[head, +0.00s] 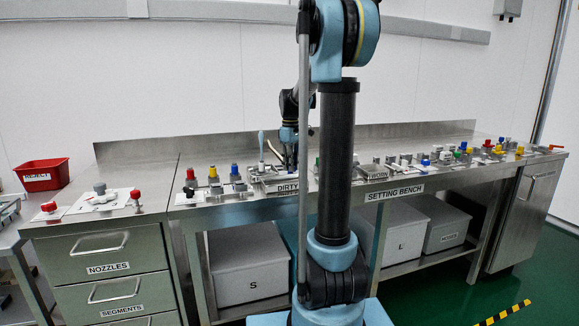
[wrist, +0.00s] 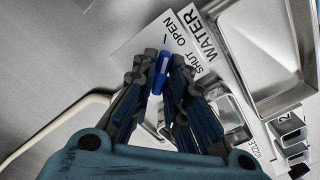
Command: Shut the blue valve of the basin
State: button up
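The blue valve (wrist: 156,84) shows in the wrist view as a narrow blue handle on a white plate (wrist: 130,48) marked OPEN, SHUT and WATER. Its long side points roughly at the short black line beside OPEN. My gripper (wrist: 165,62) has one fingertip on each side of the handle, close to it. Whether the fingertips press on it I cannot tell. The steel basin (wrist: 231,62) lies to the right of the plate. In the head view my gripper (head: 290,160) is low over the bench behind the DIRTY label, and I cannot make out the blue valve there.
A pale curved rod (wrist: 62,122) lies left of my gripper in the wrist view. Small numbered blocks (wrist: 290,135) stand at right. In the head view, several coloured knobs and fittings line the setting bench (head: 400,196). A red reject bin (head: 42,174) stands at left.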

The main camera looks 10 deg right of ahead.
jog(key=shift+m, duration=0.3)
grip_shut()
jog(key=m, duration=0.3)
jog(key=shift+m, duration=0.3)
jog(key=m, duration=0.4)
jog(key=shift+m, duration=0.3)
jog(key=m, duration=0.4)
jog(key=shift+w+m, duration=0.1)
jog(key=shift+m, duration=2)
jog(key=o, duration=0.7)
grip_release()
